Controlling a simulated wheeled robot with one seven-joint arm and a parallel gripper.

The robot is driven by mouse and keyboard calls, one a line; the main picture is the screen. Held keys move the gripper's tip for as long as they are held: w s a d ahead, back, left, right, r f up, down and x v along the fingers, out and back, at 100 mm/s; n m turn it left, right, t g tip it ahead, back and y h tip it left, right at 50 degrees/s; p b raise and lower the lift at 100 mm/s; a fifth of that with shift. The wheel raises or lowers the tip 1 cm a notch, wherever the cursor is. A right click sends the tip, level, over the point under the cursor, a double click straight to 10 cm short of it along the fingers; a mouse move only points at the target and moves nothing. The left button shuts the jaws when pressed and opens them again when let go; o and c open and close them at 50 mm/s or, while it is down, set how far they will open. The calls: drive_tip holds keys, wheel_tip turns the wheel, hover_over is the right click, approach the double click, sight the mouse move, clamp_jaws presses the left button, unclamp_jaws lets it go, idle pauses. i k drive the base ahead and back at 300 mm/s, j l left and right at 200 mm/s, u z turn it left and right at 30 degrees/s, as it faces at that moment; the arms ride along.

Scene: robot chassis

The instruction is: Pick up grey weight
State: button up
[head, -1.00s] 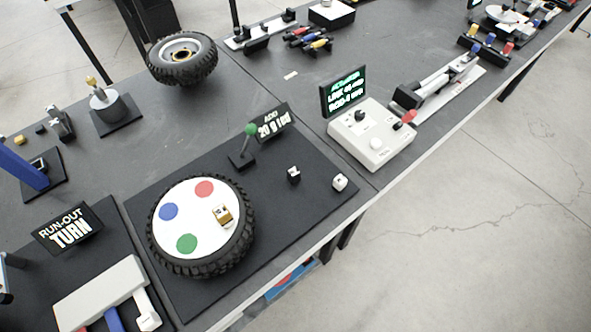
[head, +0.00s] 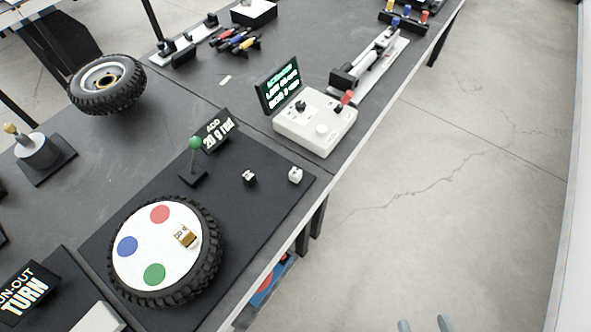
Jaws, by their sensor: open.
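A small pale grey-white block (head: 295,175) stands on the black mat (head: 225,250) near its right corner; it is the closest match to the grey weight. A small dark block with a light top (head: 249,178) stands to its left. A brass-coloured block (head: 186,236) sits on the white face of the lying wheel (head: 204,268). My gripper (head: 425,325) shows only as two grey fingertips at the bottom edge, apart and empty. It is over the floor, clear of the table and far from the blocks.
A green-topped lever (head: 195,143) and a black "ADD 20 g red" sign (head: 217,130) stand behind the blocks. A white control box (head: 318,125) with a red-topped lever and a screen (head: 279,82) is beyond the mat. Open floor (head: 470,180) lies right of the table edge.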

sight(296, 175)
drive_tip(key=i+u, duration=0.25)
drive_tip(key=u, duration=0.25)
drive_tip(key=i+l+u, duration=0.2)
drive_tip(key=u, duration=0.25)
